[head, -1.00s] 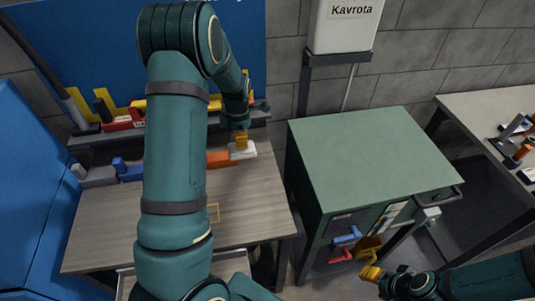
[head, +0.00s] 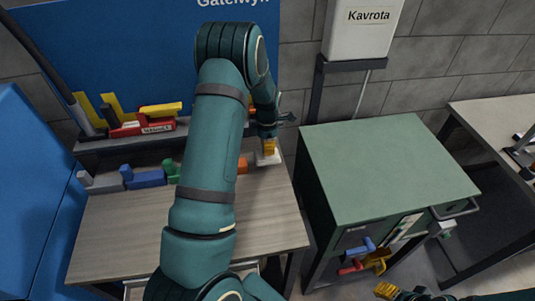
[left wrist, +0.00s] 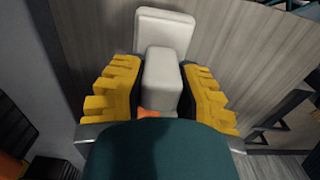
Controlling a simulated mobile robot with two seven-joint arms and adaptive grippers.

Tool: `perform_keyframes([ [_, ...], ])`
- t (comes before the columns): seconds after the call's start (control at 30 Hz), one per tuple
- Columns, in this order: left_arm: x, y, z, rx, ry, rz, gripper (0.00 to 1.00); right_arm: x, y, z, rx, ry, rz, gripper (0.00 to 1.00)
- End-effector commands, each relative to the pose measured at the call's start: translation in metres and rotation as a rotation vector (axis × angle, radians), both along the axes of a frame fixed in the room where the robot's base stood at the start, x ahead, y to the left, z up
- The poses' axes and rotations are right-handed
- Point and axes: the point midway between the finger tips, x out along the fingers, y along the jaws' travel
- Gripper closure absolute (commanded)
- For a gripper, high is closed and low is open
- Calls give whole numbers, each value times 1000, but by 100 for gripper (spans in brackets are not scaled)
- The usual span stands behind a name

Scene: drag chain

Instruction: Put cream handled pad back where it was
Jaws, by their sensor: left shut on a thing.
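The cream handled pad (head: 268,159) is at the back right corner of the wooden table. My left gripper (head: 268,146) is above it, shut on its handle. In the left wrist view the pad's block-like handle (left wrist: 163,80) sits between my yellow fingers, with its flat cream plate (left wrist: 165,30) beyond. I cannot tell whether the plate touches the table. An orange block (head: 242,165) is just left of the pad, partly hidden by my left arm. My right gripper (head: 386,290) is low at the bottom edge; its opening is unclear.
Blue (head: 148,178) and green (head: 171,168) handled blocks stand in a row left of the orange one. The table's front (head: 120,240) is clear. A green-topped cabinet (head: 385,170) stands to the right, with blue, red and yellow handles (head: 352,268) at its front.

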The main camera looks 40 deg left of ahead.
Motion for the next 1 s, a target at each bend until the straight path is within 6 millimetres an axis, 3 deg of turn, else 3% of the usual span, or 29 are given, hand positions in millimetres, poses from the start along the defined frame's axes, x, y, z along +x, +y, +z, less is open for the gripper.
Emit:
perform_keyframes([
  [0.3,0,1,-35,1,1,0,100,0,0,0,0,0,0,49],
  [0.73,0,0,-43,1,-1,-1,100,0,0,-5,-1,0,0,49],
  [0.77,0,0,-42,1,-1,-1,56,0,0,-4,-1,0,0,49],
  [0.8,0,0,-41,1,-1,-1,46,0,0,-3,-1,0,0,49],
  [1.0,0,0,-41,1,-1,0,46,0,0,-3,-1,0,0,49],
])
